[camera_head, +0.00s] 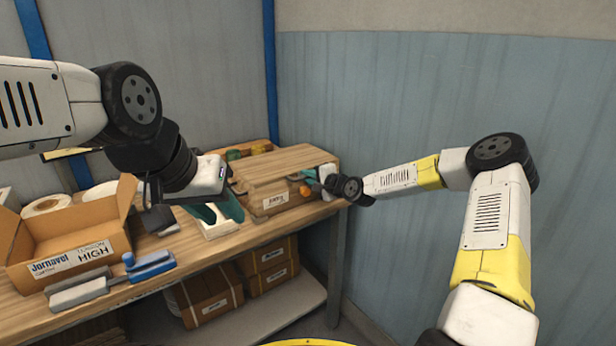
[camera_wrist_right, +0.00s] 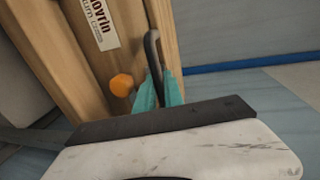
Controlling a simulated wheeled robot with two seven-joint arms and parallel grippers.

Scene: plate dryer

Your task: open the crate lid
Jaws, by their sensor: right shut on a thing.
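The wooden crate (camera_head: 262,204) stands at the far right end of the bench, with its plank lid (camera_head: 285,165) lying on top and looking closed. My right gripper (camera_head: 308,175) is at the crate's right front. In the right wrist view its teal fingers (camera_wrist_right: 161,88) are shut on a dark loop handle (camera_wrist_right: 151,46) beside the wood. An orange knob (camera_wrist_right: 122,85) sits just left of the fingers; it also shows in the head view (camera_head: 305,190). My left gripper (camera_head: 217,208) is open and empty, left of the crate and above the bench.
An open cardboard box (camera_head: 66,262), tape rolls (camera_head: 47,205) and blue-grey tools (camera_head: 148,266) occupy the left of the bench (camera_head: 200,256). Cartons (camera_head: 270,268) stand on the shelf below. The blue wall (camera_head: 420,100) rises behind my right arm.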

